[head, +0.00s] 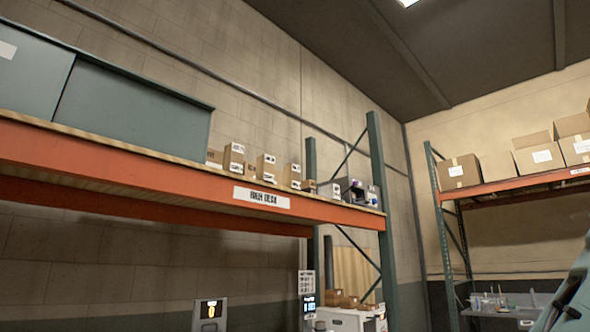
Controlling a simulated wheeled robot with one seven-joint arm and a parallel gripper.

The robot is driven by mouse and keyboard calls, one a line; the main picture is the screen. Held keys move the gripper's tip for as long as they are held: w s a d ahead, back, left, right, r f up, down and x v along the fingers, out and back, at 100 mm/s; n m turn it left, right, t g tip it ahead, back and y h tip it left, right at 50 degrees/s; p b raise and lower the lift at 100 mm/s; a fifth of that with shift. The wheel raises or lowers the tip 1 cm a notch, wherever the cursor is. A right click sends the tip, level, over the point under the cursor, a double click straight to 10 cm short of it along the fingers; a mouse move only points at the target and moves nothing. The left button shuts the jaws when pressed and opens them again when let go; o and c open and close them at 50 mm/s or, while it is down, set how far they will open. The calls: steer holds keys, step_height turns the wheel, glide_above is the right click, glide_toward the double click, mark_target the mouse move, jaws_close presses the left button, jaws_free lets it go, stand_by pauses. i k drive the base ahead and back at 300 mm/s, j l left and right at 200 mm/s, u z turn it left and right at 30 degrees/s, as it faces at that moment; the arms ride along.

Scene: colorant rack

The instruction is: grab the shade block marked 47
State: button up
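I cannot make out a shade block marked 47 in the head view. Several small tan labelled boxes (234,158) stand upright on the orange-beamed shelf, but their labels are too small to read. A grey bin-like item (351,190) and smaller items stand at the right end of that shelf, also unreadable. My gripper is not in view, so I cannot tell what state it is in.
The shelf's orange beam (150,165) carries a white sign (262,198) and large grey-green cabinets (130,110). Below are a small display unit (209,315) and a white cabinet (345,319). Cardboard boxes (460,172) stand on a right rack above a bench of small items.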

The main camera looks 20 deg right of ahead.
mark_target(293, 171)
steer(key=i+z, duration=0.25)
steer(key=i, duration=0.65)
